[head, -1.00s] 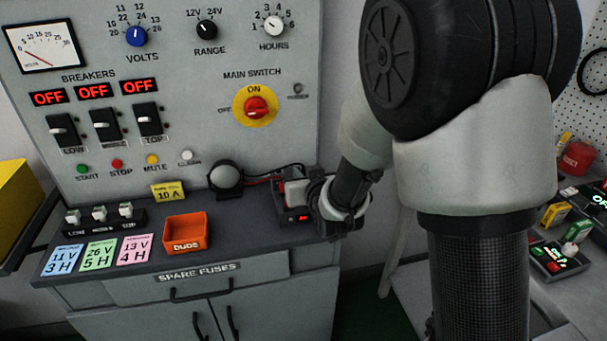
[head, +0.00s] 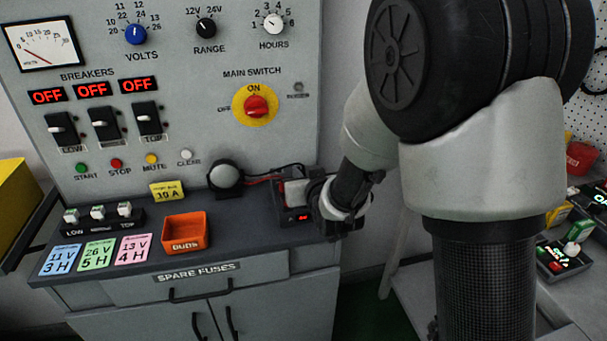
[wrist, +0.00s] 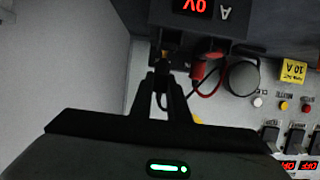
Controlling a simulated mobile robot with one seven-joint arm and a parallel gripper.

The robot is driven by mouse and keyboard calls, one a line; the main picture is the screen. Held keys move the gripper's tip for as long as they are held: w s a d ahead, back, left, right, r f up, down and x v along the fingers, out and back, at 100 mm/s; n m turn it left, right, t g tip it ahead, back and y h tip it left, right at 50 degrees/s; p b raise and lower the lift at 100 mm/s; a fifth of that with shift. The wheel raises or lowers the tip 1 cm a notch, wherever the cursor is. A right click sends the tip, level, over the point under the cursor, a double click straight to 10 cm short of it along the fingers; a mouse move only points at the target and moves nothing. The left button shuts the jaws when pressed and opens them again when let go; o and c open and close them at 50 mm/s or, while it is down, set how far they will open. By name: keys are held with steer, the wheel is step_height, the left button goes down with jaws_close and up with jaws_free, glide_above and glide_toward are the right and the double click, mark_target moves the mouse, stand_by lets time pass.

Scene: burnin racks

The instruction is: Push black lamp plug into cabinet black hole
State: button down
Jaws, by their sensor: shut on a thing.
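My gripper (wrist: 163,78) is shut on the small dark lamp plug (wrist: 164,65), mostly hidden between the fingertips. A black wire (wrist: 160,101) hangs in a loop between the fingers. A red plug (wrist: 197,68) with a red wire sits at the box beside it. I cannot see the black hole or tell how deep the plug is. In the head view, my gripper (head: 325,205) covers the box's (head: 290,216) right side. The lamp (head: 225,174) stands left of it.
The cabinet panel (head: 200,90) with switches and knobs rises behind the worktop (head: 235,215). An orange bin (head: 185,233), a yellow 10 A card (head: 167,191) and coloured cards (head: 97,254) lie to the left. A grey wall (wrist: 60,70) is beside the gripper.

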steer(key=shift+f+b, duration=0.85)
steer(key=shift+b, duration=0.45)
stand_by(0.6)
steer(key=shift+r, duration=0.15)
steer(key=shift+r+p, duration=0.8)
steer(key=shift+r, duration=0.4)
steer(key=shift+f+b, duration=0.5)
steer(key=shift+b, duration=1.15)
stand_by(1.9)
steer(key=shift+f+b, duration=0.5)
steer(key=shift+b, duration=0.2)
stand_by(0.5)
